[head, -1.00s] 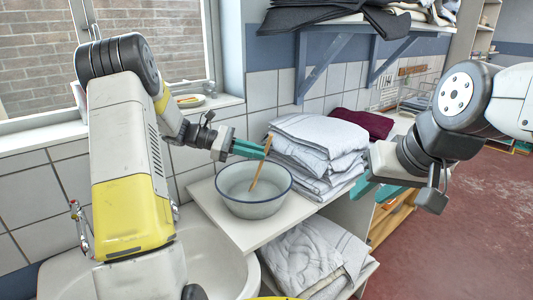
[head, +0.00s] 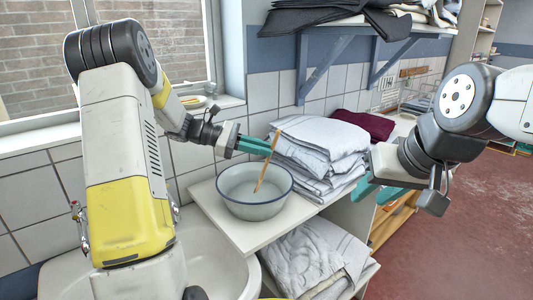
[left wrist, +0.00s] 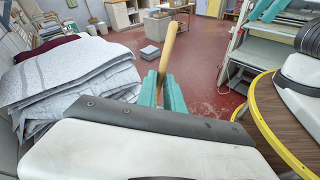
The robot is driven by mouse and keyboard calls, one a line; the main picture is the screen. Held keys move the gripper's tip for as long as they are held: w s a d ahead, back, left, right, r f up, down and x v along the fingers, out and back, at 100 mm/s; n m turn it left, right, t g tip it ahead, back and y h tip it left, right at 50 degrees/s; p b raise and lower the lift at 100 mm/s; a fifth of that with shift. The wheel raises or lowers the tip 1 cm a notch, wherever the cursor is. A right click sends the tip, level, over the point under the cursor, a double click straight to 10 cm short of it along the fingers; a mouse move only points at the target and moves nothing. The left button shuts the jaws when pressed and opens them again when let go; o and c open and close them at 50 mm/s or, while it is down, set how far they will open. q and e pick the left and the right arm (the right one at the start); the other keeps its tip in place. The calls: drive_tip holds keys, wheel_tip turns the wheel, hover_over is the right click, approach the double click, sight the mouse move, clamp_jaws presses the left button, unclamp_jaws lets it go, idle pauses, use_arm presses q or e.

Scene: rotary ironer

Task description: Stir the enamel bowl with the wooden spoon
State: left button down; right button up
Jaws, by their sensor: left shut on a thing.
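The enamel bowl (head: 254,210), pale with a dark blue rim, stands on the white counter in the head view. The wooden spoon (head: 266,174) leans in the bowl with its lower end inside and its handle slanting up to the right. My left gripper (head: 268,148) is shut on the spoon's handle above the bowl's far rim. The left wrist view shows the handle (left wrist: 168,48) rising between the teal fingers. The spoon's lower tip cannot be made out clearly. My right gripper (head: 376,191) is empty with its fingers apart, right of the bowl.
A stack of folded pale linens (head: 318,150) stands close behind and right of the bowl. A dark red folded cloth (head: 364,124) lies further back. A white basin (head: 215,262) is at the front left. More linen (head: 312,258) lies on the shelf below.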

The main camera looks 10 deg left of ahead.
use_arm(q)
wheel_tip(320, 180, up, 8)
drive_tip(key=s+d, duration=0.2)
drive_tip(key=shift+s+d+f, duration=0.15)
drive_tip(key=shift+f, duration=0.05)
idle(0.4)
idle(0.7)
drive_tip(key=shift+r, duration=2.5)
